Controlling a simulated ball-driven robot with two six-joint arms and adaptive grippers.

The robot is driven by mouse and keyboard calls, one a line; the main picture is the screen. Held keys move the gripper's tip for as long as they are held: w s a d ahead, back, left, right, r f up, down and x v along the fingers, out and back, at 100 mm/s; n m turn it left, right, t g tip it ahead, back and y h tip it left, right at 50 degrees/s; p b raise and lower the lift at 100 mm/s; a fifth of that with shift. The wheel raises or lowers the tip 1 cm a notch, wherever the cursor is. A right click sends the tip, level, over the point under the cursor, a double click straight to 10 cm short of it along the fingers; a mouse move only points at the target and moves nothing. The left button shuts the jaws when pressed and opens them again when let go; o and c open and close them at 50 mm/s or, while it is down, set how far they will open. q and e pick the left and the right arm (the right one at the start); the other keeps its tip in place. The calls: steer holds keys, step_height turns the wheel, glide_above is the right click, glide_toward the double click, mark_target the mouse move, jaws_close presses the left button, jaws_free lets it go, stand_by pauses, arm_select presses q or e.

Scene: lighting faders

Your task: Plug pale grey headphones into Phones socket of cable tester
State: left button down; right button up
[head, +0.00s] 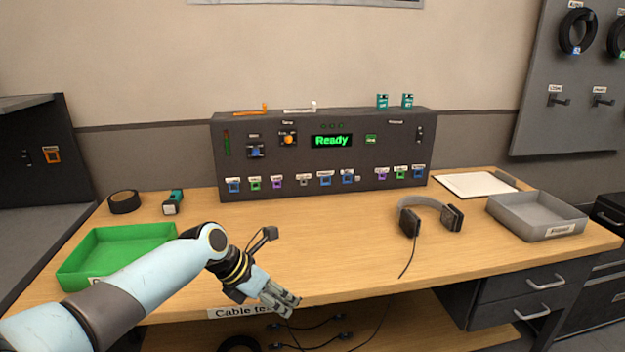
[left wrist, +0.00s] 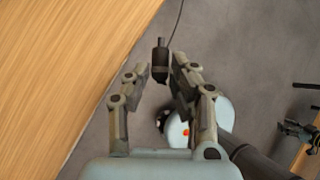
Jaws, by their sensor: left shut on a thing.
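The pale grey headphones (head: 432,214) with dark ear cushions stand on the bench, right of centre. Their thin cable runs over the front edge and hangs below it. My left gripper (head: 288,302) is just off the bench's front edge, pointing down and right. In the left wrist view it is shut on a small dark plug (left wrist: 160,60) between its fingertips, with a thin cable leading away from the far end. The cable tester (head: 322,155) is a dark grey box at the back, its display reading "Ready". Its socket labels are too small to read.
A green tray (head: 75,272) stands at the left, with black tape (head: 124,203) behind it. A grey tray (head: 535,218) and white paper (head: 474,186) are at the right. Bench space before the tester is clear. Loose cables lie on the shelf below.

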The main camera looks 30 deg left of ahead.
arm_select(q)
steer(key=r+p, duration=0.2)
steer(key=r+h+p, duration=0.1)
steer(key=r+p, duration=0.1)
steer(key=r, duration=0.1)
steer(key=r+h+p, duration=0.1)
steer(key=r+p, duration=0.1)
steer(key=r, duration=0.1)
steer(key=shift+w+d+r+n+g+p, duration=0.15)
steer(key=shift+w+d+n+g+p, duration=0.15)
steer(key=shift+g, duration=0.1)
steer(key=d+r+n+h, duration=0.2)
steer(key=d, duration=0.2)
step_height(320, 180, up, 15)
steer(key=n+t+y, duration=0.3)
steer(key=n+t, duration=1)
steer(key=n, duration=0.2)
glide_above(284, 303)
steer(key=s+d, duration=0.3)
steer(key=d, duration=0.2)
steer(key=shift+s+a, duration=0.1)
steer(key=shift+a, duration=0.1)
